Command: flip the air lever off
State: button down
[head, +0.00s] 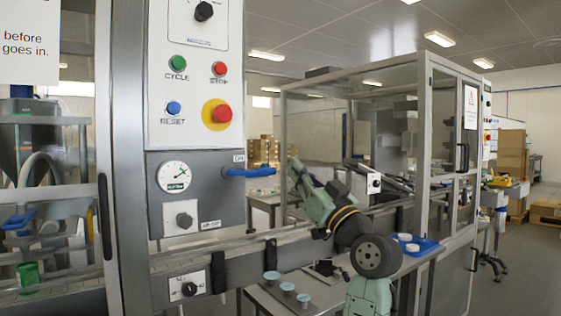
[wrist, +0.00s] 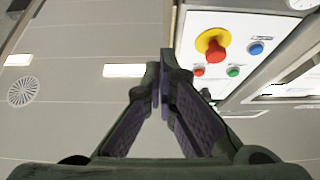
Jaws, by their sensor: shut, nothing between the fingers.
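The blue air lever (head: 250,172) sticks out roughly level to the right from the lower grey part of the control panel, below a small label (head: 239,158) that is too small to read surely. A round pressure gauge (head: 174,176) is to its left. My gripper (head: 293,163) is just right of the lever's free end in the head view, pointing up and left. Whether it touches the lever cannot be told. In the wrist view the fingers (wrist: 163,75) meet at their tips with nothing between them. The lever does not show in the wrist view.
Above the lever are the red emergency stop (head: 222,113), also in the wrist view (wrist: 214,50), and the blue reset button (head: 173,108). A framed glass enclosure (head: 425,150) stands behind my arm. A blue tray (head: 418,246) lies right.

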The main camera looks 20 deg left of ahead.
aim_at(252, 171)
dwell(0.3)
jog(key=p+x, duration=0.5)
jog(key=x, duration=0.6)
notch_tip(252, 171, down, 4)
jog(key=shift+s+f, duration=0.1)
jog(key=shift+f, duration=0.15)
jog(key=shift+d, duration=0.1)
jog(key=shift+f+m+t+h, duration=0.3)
jog(key=shift+m+t+h, duration=0.15)
jog(key=shift+m, duration=0.35)
